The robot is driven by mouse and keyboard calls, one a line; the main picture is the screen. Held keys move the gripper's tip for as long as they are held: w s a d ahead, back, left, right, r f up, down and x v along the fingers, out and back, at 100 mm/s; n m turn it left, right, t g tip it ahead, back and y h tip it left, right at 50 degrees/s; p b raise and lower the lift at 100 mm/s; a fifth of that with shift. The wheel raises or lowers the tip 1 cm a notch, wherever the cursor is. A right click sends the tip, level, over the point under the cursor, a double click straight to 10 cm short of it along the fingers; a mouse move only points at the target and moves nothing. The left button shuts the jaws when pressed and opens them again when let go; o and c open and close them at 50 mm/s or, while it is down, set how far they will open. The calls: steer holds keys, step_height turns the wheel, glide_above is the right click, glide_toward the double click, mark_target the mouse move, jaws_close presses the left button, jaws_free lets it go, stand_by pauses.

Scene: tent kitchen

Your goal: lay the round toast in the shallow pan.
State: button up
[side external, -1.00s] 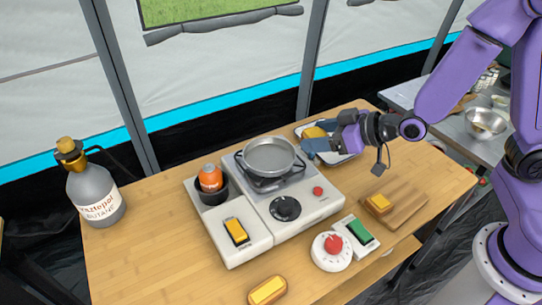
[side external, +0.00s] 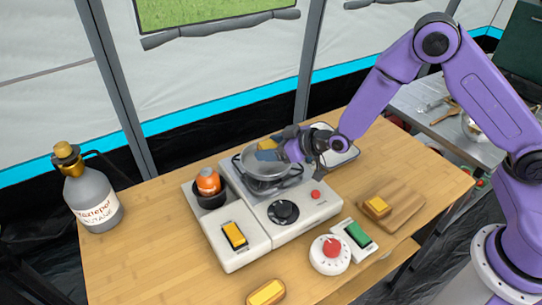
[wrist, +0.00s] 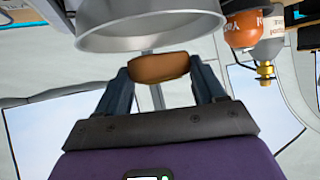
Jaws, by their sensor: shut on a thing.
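The toast (wrist: 158,68) is held between the two fingers of my gripper (wrist: 160,76); its brown edge faces the wrist camera, and its yellow top (side external: 266,143) shows in the side view. Its full outline is hidden by the fingers. The shallow grey metal pan (side external: 262,171) stands on the stove's burner. The wrist view is upside down and shows the pan's outer wall and rim (wrist: 150,35) close by the toast. My gripper holds the toast at about the pan's far rim, seemingly just above it; I cannot tell whether they touch.
An orange can (side external: 208,182) stands in a dark cup left of the pan. The white tray (side external: 345,157) is behind my gripper. A square toast (side external: 377,206) lies on a wooden board (side external: 402,211), and an oblong one (side external: 266,292) lies at the front. A grey butane bottle (side external: 92,205) stands at left.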

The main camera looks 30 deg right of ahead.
mark_target(271, 165)
steer(key=shift+w+a+f, duration=0.1)
steer(key=shift+w+f, duration=0.05)
steer(key=shift+f, duration=0.75)
steer(key=shift+w+f, duration=0.1)
steer(key=shift+f, duration=0.8)
steer(key=shift+f, duration=0.15)
steer(key=o, duration=0.8)
steer(key=shift+c, duration=0.2)
steer(key=v, duration=1.2)
steer(key=shift+s+a, duration=0.1)
steer(key=shift+s, duration=0.05)
